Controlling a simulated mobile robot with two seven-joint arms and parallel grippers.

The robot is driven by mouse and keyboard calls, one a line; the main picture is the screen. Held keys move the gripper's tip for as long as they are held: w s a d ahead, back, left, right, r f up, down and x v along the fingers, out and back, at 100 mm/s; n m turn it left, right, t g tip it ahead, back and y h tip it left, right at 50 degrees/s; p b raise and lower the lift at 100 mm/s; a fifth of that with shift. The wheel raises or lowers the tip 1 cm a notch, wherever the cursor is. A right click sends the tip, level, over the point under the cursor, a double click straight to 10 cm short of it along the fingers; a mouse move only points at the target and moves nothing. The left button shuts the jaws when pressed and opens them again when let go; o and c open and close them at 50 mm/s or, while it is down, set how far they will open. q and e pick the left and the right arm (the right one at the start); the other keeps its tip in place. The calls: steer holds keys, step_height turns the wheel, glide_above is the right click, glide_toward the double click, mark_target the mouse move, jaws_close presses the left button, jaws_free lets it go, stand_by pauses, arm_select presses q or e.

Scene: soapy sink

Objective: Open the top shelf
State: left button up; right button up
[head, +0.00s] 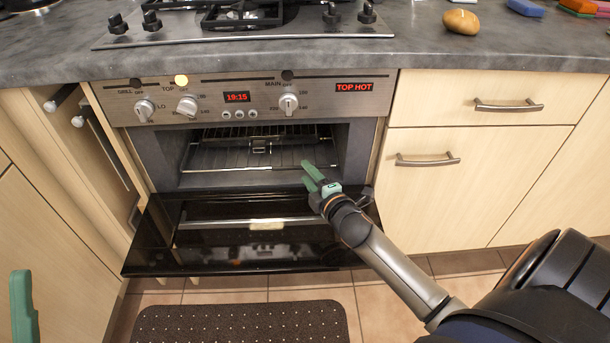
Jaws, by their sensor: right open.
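The top oven compartment (184,160) stands open in the middle of the head view, with wire racks (225,157) inside. Its black glass door (160,245) is folded down in front of the opening, lying nearly flat. A silvery bar (205,224) shows across the door; I cannot tell if it is a handle or a reflection. My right gripper (310,174) is open and empty, above the right part of the lowered door and in front of the oven opening. One green finger of my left gripper (22,306) shows at the lower left, away from the oven.
The control panel (210,104) with knobs is above the opening. A grey worktop (500,45) with a hob (245,35) and a potato-like object (461,21) is higher up. Closed drawers (500,85) stand right. A dark mat (240,322) lies on the tiled floor.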

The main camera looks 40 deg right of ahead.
steer(key=shift+x, duration=1.05)
steer(key=shift+c, duration=0.4)
jaws_close()
stand_by(0.3)
